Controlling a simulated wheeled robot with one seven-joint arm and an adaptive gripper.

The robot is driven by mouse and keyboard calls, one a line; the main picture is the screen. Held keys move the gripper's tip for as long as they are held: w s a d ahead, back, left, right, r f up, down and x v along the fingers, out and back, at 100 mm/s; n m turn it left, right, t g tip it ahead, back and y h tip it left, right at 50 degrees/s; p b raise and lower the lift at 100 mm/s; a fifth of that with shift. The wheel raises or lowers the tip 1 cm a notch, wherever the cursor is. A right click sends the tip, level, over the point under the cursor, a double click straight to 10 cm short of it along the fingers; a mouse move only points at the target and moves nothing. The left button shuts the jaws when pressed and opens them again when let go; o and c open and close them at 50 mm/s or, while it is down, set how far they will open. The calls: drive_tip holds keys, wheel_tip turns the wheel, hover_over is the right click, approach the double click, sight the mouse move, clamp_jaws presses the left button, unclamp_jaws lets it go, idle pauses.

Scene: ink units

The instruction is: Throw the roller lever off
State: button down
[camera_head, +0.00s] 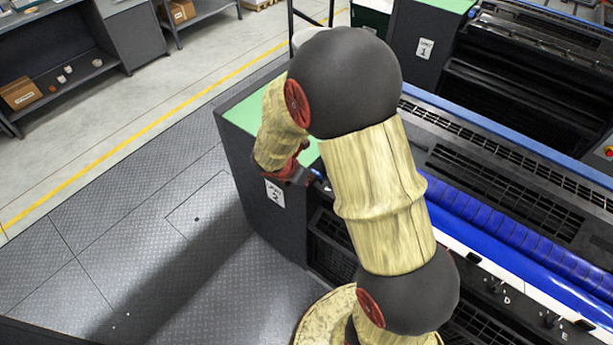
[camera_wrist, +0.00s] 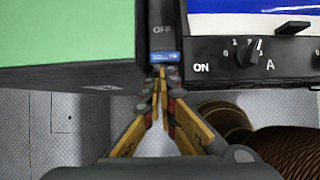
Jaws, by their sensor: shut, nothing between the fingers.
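In the wrist view a narrow dark piece marked OFF, with a blue label (camera_wrist: 165,57) at its near end, stands between a green-topped block and the black control panel. I cannot tell for sure whether this is the roller lever. My gripper (camera_wrist: 162,72) is shut and empty, its fingertips at the near edge of the blue label. I cannot tell whether they touch it. In the head view my gripper (camera_head: 303,178) is small and partly hidden by my arm, beside the corner of the ink unit.
The control panel (camera_wrist: 225,68) carries an ON mark, a black dial (camera_wrist: 247,52) and a black handle (camera_wrist: 292,27). A green-topped cabinet (camera_head: 240,120) is left of the blue roller (camera_head: 490,225). A second unit stands behind. The plated floor at left is clear.

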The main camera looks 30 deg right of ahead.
sight(314, 170)
drive_tip(key=shift+d+r+p, duration=0.2)
drive_tip(key=shift+r+p, duration=0.05)
drive_tip(key=shift+p, duration=0.35)
drive_tip(key=d+r+y+p, duration=0.1)
drive_tip(key=p, duration=0.3)
drive_tip(key=w+d+y+p, duration=0.1)
drive_tip(key=p, duration=0.3)
drive_tip(key=shift+d+r+g, duration=0.2)
drive_tip(key=shift+r+g, duration=0.15)
drive_tip(key=shift+g, duration=0.05)
drive_tip(key=d+p, duration=0.2)
drive_tip(key=p, duration=0.1)
drive_tip(key=shift+w+r, duration=0.15)
drive_tip(key=shift+w, duration=0.15)
drive_tip(key=shift+w+d+p, duration=0.3)
drive_tip(key=shift+d+p, duration=0.15)
drive_tip(key=shift+d, duration=0.35)
drive_tip(key=shift+w+d+p, duration=0.3)
drive_tip(key=shift+d+p, duration=0.2)
drive_tip(key=shift+d, duration=0.25)
drive_tip(key=shift+w+d+p, duration=0.3)
drive_tip(key=shift+d+p, duration=0.15)
drive_tip(key=shift+d, duration=0.35)
drive_tip(key=shift+w+d+r, duration=0.1)
drive_tip(key=shift+d, duration=0.05)
